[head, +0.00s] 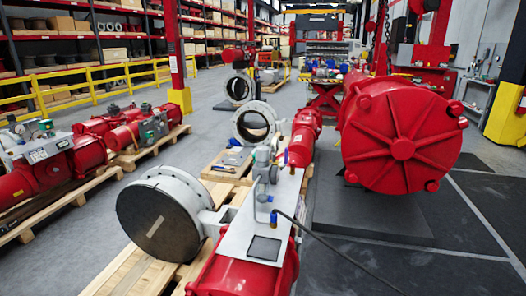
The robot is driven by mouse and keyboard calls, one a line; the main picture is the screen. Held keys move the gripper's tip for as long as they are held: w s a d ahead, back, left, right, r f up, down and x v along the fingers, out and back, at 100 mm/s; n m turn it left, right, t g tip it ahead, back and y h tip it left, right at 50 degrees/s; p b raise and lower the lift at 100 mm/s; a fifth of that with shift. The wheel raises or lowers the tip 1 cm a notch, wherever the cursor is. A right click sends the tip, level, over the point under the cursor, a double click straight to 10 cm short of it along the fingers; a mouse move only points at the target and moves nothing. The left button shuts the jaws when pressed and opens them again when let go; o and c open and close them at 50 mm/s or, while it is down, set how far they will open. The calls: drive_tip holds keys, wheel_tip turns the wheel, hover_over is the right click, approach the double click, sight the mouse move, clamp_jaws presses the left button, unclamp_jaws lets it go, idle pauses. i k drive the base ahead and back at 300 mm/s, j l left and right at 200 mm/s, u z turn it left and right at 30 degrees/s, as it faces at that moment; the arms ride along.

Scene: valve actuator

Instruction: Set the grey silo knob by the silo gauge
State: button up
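I cannot pick out a grey silo knob or a silo gauge for certain in the head view. In the middle foreground, a white-grey panel (240,232) lies along the top of a red actuator (272,274). Small grey fittings (264,160) and blue valve parts stand on this panel, too small to tell whether one is a knob or a gauge. A small green round part (47,125) sits on the control unit at the far left; its kind is unclear. My gripper is not in view.
A large red cylinder (403,148) stands at the right on a dark platform (365,215). A grey round valve (160,222) sits on a wooden pallet at the lower left. Red actuators on pallets line the left side. A black hose (345,257) crosses the dark floor mats at the lower right.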

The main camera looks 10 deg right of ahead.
sight(262, 153)
drive_tip(key=i+z, duration=0.25)
drive_tip(key=i+l+z, duration=0.15)
drive_tip(key=i+z, duration=0.6)
drive_tip(key=i, duration=0.3)
drive_tip(key=i+j+z, duration=0.2)
drive_tip(key=i+z, duration=0.2)
drive_tip(key=i+j+z, duration=0.1)
drive_tip(key=i+z, duration=0.25)
drive_tip(key=i, duration=1.75)
drive_tip(key=i+u, duration=0.3)
drive_tip(key=i+l+u, duration=0.45)
drive_tip(key=i+u, duration=0.15)
drive_tip(key=i, duration=0.15)
drive_tip(key=u, duration=3)
